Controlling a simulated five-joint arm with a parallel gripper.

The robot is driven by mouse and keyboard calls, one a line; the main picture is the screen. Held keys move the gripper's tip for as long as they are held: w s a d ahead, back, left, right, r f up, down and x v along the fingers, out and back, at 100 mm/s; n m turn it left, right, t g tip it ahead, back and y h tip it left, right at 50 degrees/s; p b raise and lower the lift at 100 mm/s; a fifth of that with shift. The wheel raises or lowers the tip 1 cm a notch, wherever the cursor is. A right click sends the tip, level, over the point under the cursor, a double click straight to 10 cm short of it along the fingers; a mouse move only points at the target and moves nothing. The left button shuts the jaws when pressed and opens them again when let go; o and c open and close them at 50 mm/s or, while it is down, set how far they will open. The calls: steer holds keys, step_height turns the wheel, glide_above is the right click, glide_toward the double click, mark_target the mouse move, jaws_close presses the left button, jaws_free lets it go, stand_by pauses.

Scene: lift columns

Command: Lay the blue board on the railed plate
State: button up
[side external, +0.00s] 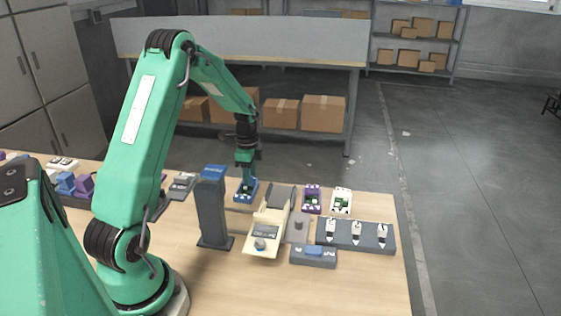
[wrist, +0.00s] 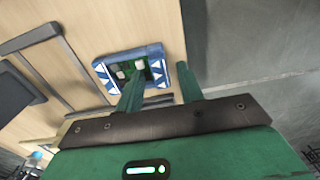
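The blue board (side external: 244,196) lies on the table beyond the grey column. In the wrist view the blue board (wrist: 104,75) shows white triangles at its ends and a green middle with pale parts. My gripper (side external: 246,177) points down at it. In the wrist view my gripper's fingers (wrist: 160,70) are apart, with nothing seen held between them. The left finger overlaps the board in the picture; the right one shows just past its right end. I cannot tell whether they touch it. Grey rails (wrist: 30,38) show left of the board; I cannot clearly pick out the railed plate.
A tall grey column (side external: 213,215) stands left of the board, with a blue piece (side external: 214,171) at its top.

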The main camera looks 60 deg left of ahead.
steer(key=shift+c, duration=0.5)
jaws_close()
steer(key=shift+r, duration=0.2)
steer(key=shift+r, duration=2.8)
steer(key=w+d+r, duration=0.3)
steer(key=w+d, duration=0.4)
steer(key=d, duration=0.1)
